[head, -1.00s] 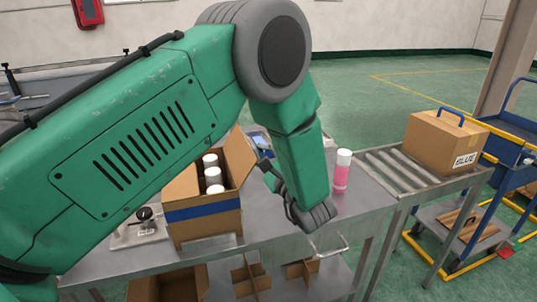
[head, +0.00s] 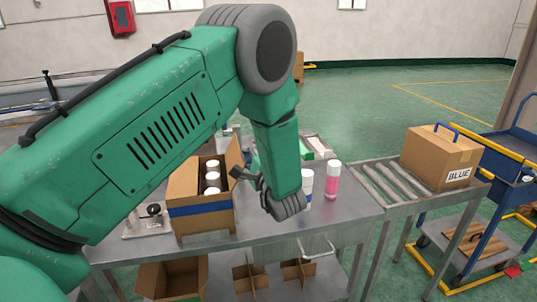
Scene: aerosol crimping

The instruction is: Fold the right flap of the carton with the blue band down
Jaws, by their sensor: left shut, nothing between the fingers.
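The carton with the blue band (head: 201,209) stands on the metal table, left of the middle in the head view. It is open at the top, and several white-capped cans (head: 212,178) show inside. Its right flap (head: 233,156) stands up, close to upright. My left gripper (head: 238,174) is shut and empty, pointing left at the outer side of the right flap. Its fingertips are at or very near the flap; I cannot tell if they touch. My right gripper is not in view.
A pink can (head: 332,182) and a white can (head: 307,185) stand right of my left wrist. A roller conveyor (head: 385,183) at the right bears a closed carton labelled BLUE (head: 440,158). A blue cart (head: 510,150) stands beyond. Dividers and an open box lie on the lower shelf.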

